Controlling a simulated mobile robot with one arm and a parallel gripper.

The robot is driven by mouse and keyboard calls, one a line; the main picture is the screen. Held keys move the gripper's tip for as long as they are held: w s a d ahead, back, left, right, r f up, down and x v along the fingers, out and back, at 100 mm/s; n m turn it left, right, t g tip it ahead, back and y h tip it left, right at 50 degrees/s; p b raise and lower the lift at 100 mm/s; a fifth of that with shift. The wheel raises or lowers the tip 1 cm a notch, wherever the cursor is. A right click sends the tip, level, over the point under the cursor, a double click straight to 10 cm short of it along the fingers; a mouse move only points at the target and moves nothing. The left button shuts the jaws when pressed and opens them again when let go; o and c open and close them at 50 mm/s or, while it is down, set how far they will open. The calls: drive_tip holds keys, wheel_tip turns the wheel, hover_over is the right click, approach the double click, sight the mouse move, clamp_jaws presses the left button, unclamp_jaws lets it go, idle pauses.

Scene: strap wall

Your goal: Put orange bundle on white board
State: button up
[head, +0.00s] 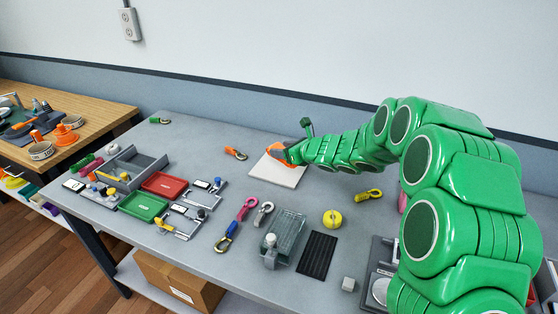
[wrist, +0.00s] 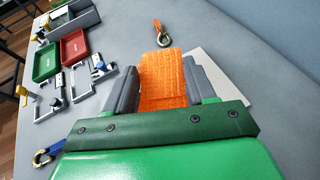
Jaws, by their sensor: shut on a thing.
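The orange bundle (wrist: 163,80) is between the two grey fingers of my gripper (wrist: 160,90) in the wrist view. My gripper is shut on it. In the head view the orange bundle (head: 277,150) shows at the tip of my gripper (head: 284,154), over the back part of the white board (head: 272,177). The white board (wrist: 228,78) also shows behind and to the right of the bundle in the wrist view. I cannot tell whether the bundle touches the board.
An orange carabiner (head: 236,153) lies left of the board. A red tray (head: 164,186), a green tray (head: 143,206) and a grey bin (head: 135,167) stand further left. A clear container (head: 285,237), a black ribbed mat (head: 317,256) and a yellow roll (head: 332,218) lie in front.

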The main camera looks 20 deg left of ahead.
drive_tip(key=w+a+f, duration=0.2)
drive_tip(key=w, duration=0.1)
hover_over(279, 168)
drive_tip(key=f, duration=0.4)
drive_tip(key=shift+s+d+f, duration=0.15)
drive_tip(key=shift+s+d, duration=0.15)
drive_tip(key=shift+s, duration=0.1)
drive_tip(key=shift+w+a+f, duration=0.3)
drive_tip(key=shift+w+f, duration=0.2)
drive_tip(key=shift+f, duration=1.75)
drive_tip(key=shift+a+f, duration=0.1)
drive_tip(key=o, duration=1.1)
drive_tip(key=shift+c, duration=0.2)
drive_tip(key=v, duration=1.2)
